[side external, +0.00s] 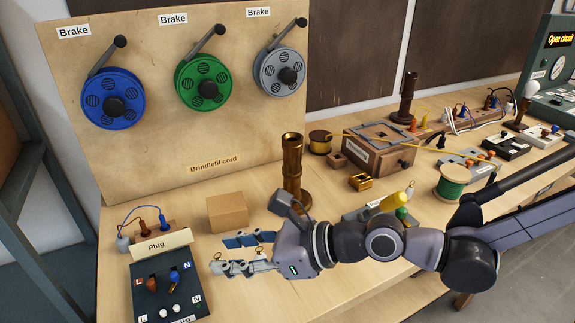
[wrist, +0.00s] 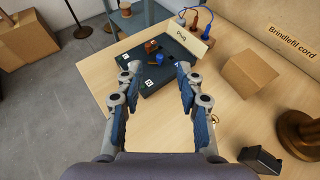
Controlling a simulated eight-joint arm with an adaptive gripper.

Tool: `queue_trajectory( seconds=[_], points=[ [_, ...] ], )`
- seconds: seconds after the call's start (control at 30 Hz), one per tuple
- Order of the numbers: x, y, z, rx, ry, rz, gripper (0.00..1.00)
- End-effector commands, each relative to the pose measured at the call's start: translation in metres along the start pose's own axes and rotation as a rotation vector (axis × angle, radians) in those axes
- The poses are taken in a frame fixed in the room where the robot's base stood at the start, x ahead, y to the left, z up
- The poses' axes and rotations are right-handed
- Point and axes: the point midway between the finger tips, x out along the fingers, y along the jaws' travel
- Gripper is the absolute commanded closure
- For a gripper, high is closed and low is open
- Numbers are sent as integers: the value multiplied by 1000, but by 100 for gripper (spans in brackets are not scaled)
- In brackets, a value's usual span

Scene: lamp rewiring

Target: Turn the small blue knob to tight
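The small blue knob (side external: 174,279) stands on the dark jig box (side external: 183,299), on its N side, beside an orange-brown knob (side external: 151,284) on the L side. In the wrist view the blue knob (wrist: 160,61) shows ahead, roughly between the two fingers. My gripper (side external: 218,254) is open and empty, to the right of the jig and apart from it. It also shows open in the wrist view (wrist: 156,75). The knob's tightness cannot be read from these frames.
A Plug label (side external: 160,244) and a block with wired posts (side external: 150,225) stand behind the jig. A cardboard box (side external: 228,213) and a brass column (side external: 292,170) stand behind my gripper. Bare tabletop lies between gripper and jig.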

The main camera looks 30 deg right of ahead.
Motion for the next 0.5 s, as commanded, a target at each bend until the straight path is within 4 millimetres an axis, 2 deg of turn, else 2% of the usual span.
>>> queue_trajectory(
  seconds=[0.27, 0.5],
  points=[
    [26, -15, -6, -30, 106, 63, 63],
    [51, -30, -12, -76, 200, 186, 63]
  ],
)
